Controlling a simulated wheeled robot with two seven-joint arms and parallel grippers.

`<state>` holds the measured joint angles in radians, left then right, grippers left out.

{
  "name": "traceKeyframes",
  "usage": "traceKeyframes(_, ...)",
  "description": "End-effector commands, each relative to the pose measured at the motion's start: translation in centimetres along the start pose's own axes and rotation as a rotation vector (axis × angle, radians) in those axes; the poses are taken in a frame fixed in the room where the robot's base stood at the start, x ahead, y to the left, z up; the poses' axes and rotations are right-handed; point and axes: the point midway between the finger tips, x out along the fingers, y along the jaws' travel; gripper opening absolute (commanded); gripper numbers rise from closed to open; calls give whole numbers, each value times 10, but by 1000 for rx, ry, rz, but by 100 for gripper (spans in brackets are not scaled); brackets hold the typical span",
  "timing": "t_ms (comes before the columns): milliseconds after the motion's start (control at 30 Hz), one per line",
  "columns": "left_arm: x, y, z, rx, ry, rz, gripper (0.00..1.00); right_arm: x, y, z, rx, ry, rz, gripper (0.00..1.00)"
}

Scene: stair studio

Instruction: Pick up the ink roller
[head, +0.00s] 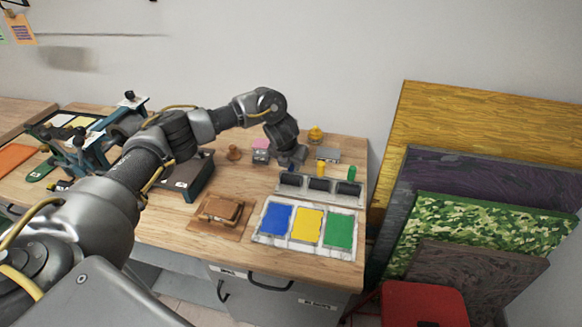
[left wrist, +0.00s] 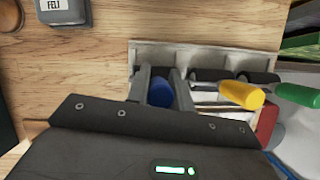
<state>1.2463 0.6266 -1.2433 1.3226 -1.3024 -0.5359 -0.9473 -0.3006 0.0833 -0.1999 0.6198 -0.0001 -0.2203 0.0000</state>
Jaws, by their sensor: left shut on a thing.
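Three ink rollers with black cylinders sit side by side in a pale rack (head: 305,196). They have a blue handle, a yellow handle (head: 321,167) and a green handle (head: 351,172). My left gripper (head: 291,163) reaches down over the leftmost roller (head: 291,180). In the left wrist view, my left gripper (left wrist: 163,88) is shut on the blue handle (left wrist: 161,92), with one finger on each side. The yellow handle (left wrist: 243,95) and green handle (left wrist: 298,95) stand to the right of the fingers. The blue-handled roller appears still in the rack. My right gripper is not in view.
A tray (head: 258,238) with blue, yellow and green ink pads lies in front of the rack. A brown block (head: 222,211) on a board lies left of it. A grey felt box (left wrist: 63,10) is near. Large panels (head: 490,220) lean at the right, beside a red stool (head: 423,304).

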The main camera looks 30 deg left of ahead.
Motion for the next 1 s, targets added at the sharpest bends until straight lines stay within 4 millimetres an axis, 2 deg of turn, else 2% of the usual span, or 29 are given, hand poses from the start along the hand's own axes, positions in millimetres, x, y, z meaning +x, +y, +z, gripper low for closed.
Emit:
traceKeyframes(233, -8, 0, 4, -1, -3, -1, 0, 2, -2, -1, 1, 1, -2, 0)
traceKeyframes(433, -33, 0, 13, 2, -5, -2, 0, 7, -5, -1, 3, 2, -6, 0)
traceKeyframes(533, -56, 3, 5, 4, -7, -1, 0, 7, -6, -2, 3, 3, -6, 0)
traceKeyframes(600, -79, 5, 2, 7, -9, 1, 0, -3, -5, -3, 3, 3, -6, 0)
traceKeyframes(733, -112, 8, -10, 6, -7, 2, 0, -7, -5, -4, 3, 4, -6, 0)
traceKeyframes(1000, -145, 14, -50, 3, -4, 0, 0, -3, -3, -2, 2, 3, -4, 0)
